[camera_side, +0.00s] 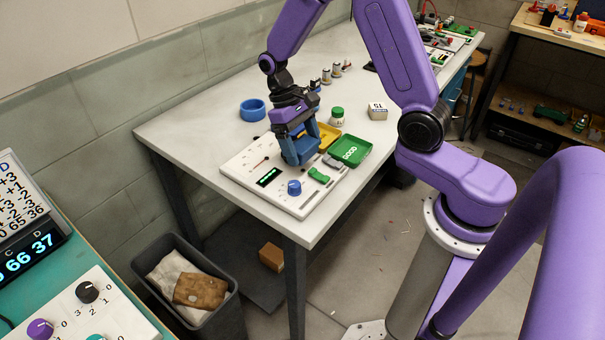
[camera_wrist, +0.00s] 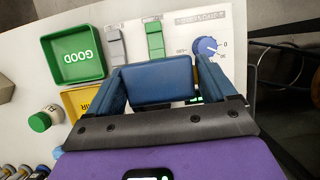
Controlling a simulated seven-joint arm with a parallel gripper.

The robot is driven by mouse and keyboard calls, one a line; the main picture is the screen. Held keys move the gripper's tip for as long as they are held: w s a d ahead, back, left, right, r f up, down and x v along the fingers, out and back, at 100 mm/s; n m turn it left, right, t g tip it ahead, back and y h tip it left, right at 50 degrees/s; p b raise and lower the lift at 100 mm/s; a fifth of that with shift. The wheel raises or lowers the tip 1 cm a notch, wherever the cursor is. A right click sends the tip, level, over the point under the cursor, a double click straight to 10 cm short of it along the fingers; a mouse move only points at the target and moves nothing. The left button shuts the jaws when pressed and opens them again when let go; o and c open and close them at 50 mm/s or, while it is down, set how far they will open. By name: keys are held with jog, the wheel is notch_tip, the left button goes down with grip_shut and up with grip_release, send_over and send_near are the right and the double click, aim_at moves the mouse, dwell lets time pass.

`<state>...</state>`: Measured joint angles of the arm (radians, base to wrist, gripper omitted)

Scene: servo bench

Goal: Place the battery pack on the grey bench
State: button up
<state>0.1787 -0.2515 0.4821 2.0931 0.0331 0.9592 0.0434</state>
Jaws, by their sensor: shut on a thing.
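My gripper (camera_side: 300,150) is shut on a dark blue block, which I take to be the battery pack (camera_wrist: 160,82). In the wrist view the block spans the space between my two blue fingers. In the side view my gripper points down over the white control panel (camera_side: 238,165), and the fingers largely hide the block. I cannot tell whether the block touches the panel. The grey bench (camera_side: 190,124) has a pale top that carries the panel.
The panel has a blue knob (camera_side: 294,187), a green switch (camera_side: 319,175) and a lit display (camera_side: 268,177). A green GOOD tray (camera_side: 350,150) and a yellow tray (camera_side: 328,132) lie beside it. A blue ring (camera_side: 253,110), green-capped bottle (camera_side: 337,117) and marked cube (camera_side: 377,111) stand behind.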

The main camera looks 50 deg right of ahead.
jog(key=d+r+n+t+h, duration=0.1)
jog(key=d+r+n+t, duration=0.1)
jog(key=d+n, duration=1.1)
jog(key=w+d+r+n+t+h, duration=0.1)
jog(key=d+n+t, duration=0.4)
jog(key=d+n, duration=0.8)
jog(key=shift+d+r+t+h, duration=0.3)
jog(key=shift+d+r+h, duration=0.75)
jog(key=shift+d, duration=1.6)
jog(key=shift+r+y, duration=0.2)
jog(key=shift+y, duration=0.05)
jog(key=w+d+f, duration=0.2)
jog(key=w+f, duration=0.1)
jog(key=w+d+f, duration=0.5)
jog(key=w+d, duration=0.1)
jog(key=w, duration=0.1)
jog(key=shift+w+f, duration=0.1)
jog(key=shift+f, duration=0.3)
jog(key=shift+w+d+f, duration=0.15)
jog(key=shift+w+f, duration=0.05)
jog(key=shift+f, duration=0.05)
jog(key=shift+x, duration=1.1)
jog(key=shift+f, duration=0.65)
